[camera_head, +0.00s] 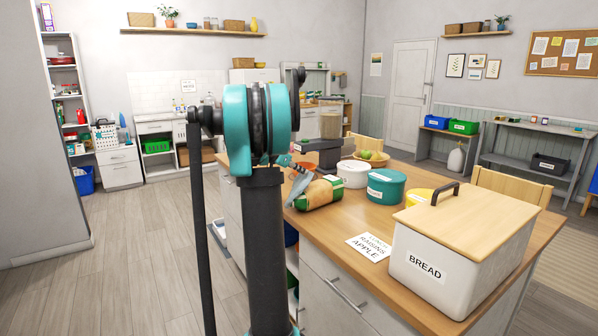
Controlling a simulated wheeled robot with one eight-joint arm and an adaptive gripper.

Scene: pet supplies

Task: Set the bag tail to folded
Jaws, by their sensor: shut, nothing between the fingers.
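A green and tan bag (320,193) lies on its side on the wooden counter, just right of my arm. A pale blue-grey flap (298,184), which looks like the bag's tail, sticks up at its left end; I cannot tell whether it is folded. My gripper (299,167) shows only in small part at this left end, shut and empty. My arm links hide most of it. I cannot tell whether it touches the flap.
A white bread box (410,265) with a wooden lid stands at the front right. A note card (370,246) lies flat beside it. White (352,174), teal (386,188) and yellow (418,198) tubs stand right of the bag. A dark appliance (322,150) stands behind.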

